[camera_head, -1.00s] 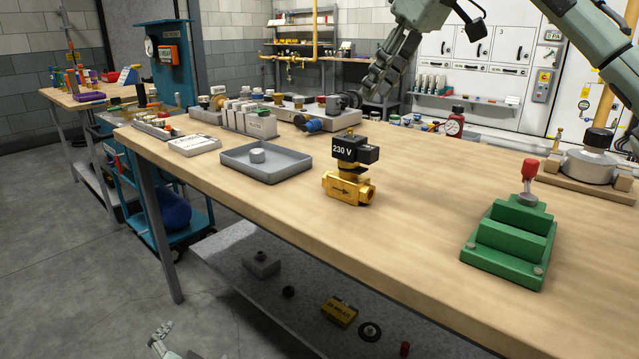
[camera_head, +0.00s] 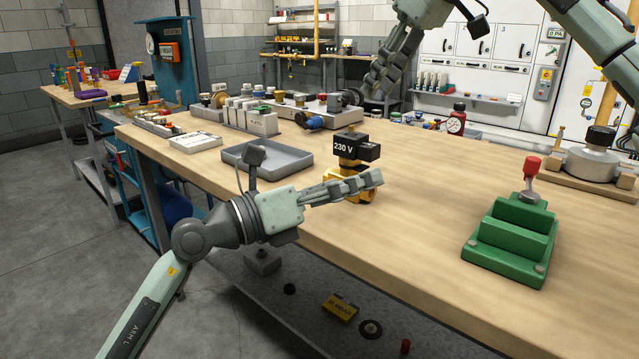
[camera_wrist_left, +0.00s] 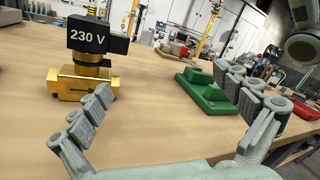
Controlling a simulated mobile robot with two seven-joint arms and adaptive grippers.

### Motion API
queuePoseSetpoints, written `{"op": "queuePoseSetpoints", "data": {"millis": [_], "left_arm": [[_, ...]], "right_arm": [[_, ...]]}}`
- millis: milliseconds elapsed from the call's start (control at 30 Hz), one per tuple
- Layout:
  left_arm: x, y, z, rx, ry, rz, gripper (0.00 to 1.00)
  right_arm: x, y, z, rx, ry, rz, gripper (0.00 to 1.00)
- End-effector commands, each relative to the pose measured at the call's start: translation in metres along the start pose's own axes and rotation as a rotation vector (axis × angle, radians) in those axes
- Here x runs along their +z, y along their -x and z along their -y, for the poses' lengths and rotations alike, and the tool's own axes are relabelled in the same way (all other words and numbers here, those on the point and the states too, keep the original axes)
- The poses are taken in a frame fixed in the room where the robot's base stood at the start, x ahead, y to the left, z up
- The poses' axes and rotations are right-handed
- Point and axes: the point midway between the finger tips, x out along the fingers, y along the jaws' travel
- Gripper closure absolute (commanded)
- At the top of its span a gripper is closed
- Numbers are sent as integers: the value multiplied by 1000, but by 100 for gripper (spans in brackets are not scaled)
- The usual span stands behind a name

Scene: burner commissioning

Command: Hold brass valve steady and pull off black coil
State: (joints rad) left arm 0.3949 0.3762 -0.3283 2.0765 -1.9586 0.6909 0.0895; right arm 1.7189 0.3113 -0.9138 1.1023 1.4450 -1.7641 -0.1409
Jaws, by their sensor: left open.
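The brass valve (camera_head: 356,190) stands upright on the workbench, and the black coil (camera_head: 357,147) marked 230 V sits on top of it. My left gripper (camera_head: 372,182) is in front of the valve in the head view and hides much of its body. In the left wrist view the valve (camera_wrist_left: 72,84) and coil (camera_wrist_left: 90,36) show beyond the left finger. That gripper (camera_wrist_left: 178,115) is open, with bare table between its fingers. My right gripper (camera_head: 376,82) hangs above the back of the bench, away from the valve; its finger gap is unclear.
A grey tray (camera_head: 292,172) lies left of the valve. A green stepped block (camera_head: 512,238) with a red-topped lever stands to the right. Boxes, a blue-ended part (camera_head: 312,122) and a gauge (camera_head: 456,122) line the back edge. The table between valve and green block is clear.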

Motion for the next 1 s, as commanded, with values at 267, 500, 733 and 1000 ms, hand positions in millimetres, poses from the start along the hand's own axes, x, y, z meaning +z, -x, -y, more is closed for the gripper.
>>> {"op": "queuePoseSetpoints", "data": {"millis": [267,500,733,1000], "left_arm": [[4,4,-66,340,-398,-285,0],[10,3,-89,435,-460,-331,0],[2,-27,-105,433,-457,-331,0],[-4,-52,-118,432,-458,-329,0]], "right_arm": [[0,0,0,0,0,0,66],[0,0,0,0,0,0,66],[0,0,0,0,0,0,66],[0,0,0,0,0,0,66]]}}
